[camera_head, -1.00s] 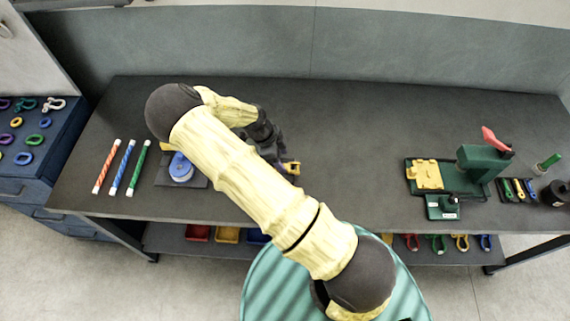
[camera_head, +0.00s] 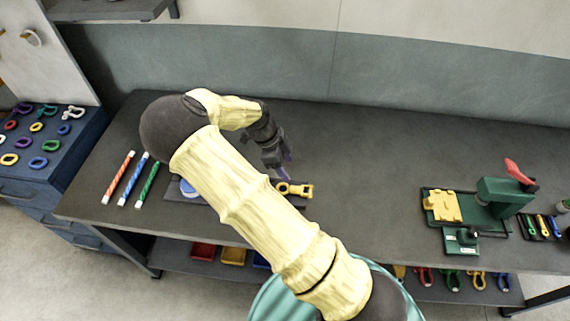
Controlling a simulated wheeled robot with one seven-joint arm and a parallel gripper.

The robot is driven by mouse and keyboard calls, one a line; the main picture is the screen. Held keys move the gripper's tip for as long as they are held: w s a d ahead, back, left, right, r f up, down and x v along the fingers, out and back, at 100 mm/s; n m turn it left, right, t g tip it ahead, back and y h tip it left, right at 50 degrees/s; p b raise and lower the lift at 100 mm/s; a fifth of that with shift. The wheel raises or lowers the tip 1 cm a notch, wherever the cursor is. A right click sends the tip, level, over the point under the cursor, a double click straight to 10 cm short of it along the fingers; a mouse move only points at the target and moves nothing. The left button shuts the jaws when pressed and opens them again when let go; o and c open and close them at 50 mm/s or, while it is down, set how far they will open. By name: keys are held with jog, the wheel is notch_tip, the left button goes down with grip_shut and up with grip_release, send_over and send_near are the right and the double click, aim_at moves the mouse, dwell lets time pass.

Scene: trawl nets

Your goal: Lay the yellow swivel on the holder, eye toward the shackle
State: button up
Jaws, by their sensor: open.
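The yellow swivel (camera_head: 297,190) lies near the front middle of the bench, just right of my forearm. It lies roughly left to right, over what looks like a dark low base that my arm mostly hides. I cannot tell clearly which end is the eye, nor pick out the shackle beside it. My gripper (camera_head: 284,175) is open, pointing down just above and behind the swivel's left part. A small purple bit shows at its fingertips. Whether the fingers touch the swivel is unclear.
A blue round thing (camera_head: 187,189) shows partly behind my arm. Orange, blue and green rods (camera_head: 132,180) lie at left. A green fixture (camera_head: 500,198) with a yellow block (camera_head: 441,205) stands at right. The bench (camera_head: 370,170) between swivel and fixture is clear.

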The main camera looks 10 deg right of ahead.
jog(key=s+d+r+n+t+y, duration=0.2)
jog(key=s+r+n, duration=0.5)
jog(key=n, duration=0.3)
jog(key=s+d+r+n+t+y, duration=0.2)
jog(key=s+r+n, duration=0.6)
jog(key=n, duration=0.3)
jog(key=shift+s+d+n, duration=0.15)
jog(key=shift+s+n, duration=0.15)
jog(key=shift+s, duration=0.1)
jog(key=b+x, duration=0.2)
jog(key=shift+s+f+b, duration=0.2)
jog(key=shift+f+b, duration=0.15)
jog(key=shift+f, duration=0.1)
jog(key=shift+c, duration=0.5)
